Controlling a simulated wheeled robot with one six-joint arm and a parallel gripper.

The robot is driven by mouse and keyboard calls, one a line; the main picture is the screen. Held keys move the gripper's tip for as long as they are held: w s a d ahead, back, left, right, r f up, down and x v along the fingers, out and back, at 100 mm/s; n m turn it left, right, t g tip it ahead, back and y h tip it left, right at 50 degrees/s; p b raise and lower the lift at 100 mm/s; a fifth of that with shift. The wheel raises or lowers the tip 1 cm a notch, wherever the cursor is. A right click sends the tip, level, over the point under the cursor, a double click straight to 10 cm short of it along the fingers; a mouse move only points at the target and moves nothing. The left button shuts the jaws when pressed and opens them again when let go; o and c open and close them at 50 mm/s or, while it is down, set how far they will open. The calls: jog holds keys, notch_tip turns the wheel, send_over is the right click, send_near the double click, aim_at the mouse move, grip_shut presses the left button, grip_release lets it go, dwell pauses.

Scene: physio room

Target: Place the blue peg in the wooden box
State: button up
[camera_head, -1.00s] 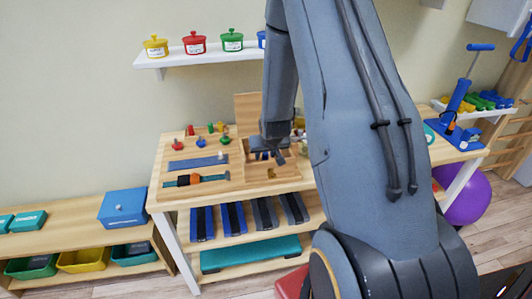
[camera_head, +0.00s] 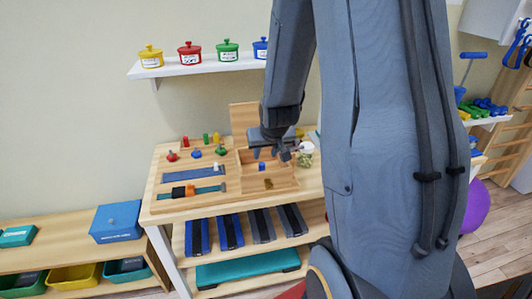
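The open wooden box (camera_head: 285,184) stands on the right part of the wooden table, with its lid (camera_head: 244,117) upright at the back. A small blue piece that looks like the blue peg (camera_head: 262,166) shows inside the box, toward the back, apart from my gripper. A small brownish piece (camera_head: 268,183) is nearer the box's front. My gripper (camera_head: 286,154) hangs over the back right part of the box, pointing down. Its fingers are small and dark, so their opening is unclear, and I see nothing held between them.
Left of the box are a blue-topped knob (camera_head: 196,153), a red one (camera_head: 172,156), other coloured pegs, a blue strip (camera_head: 194,174) and an orange-and-black strap (camera_head: 184,191). A jar (camera_head: 304,156) stands close to my gripper. A shelf with coloured pots (camera_head: 205,65) hangs above.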

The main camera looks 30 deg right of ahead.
jog(key=s+a+r+n+g+y, duration=0.1)
jog(key=s+a+r+g, duration=0.1)
jog(key=s+a, duration=0.5)
jog(key=s+a+r+n+g, duration=0.2)
jog(key=s+a+r, duration=0.1)
jog(key=s+a, duration=0.5)
jog(key=shift+s+a+g+y, duration=0.3)
jog(key=shift+s+y, duration=0.1)
jog(key=shift+s, duration=0.5)
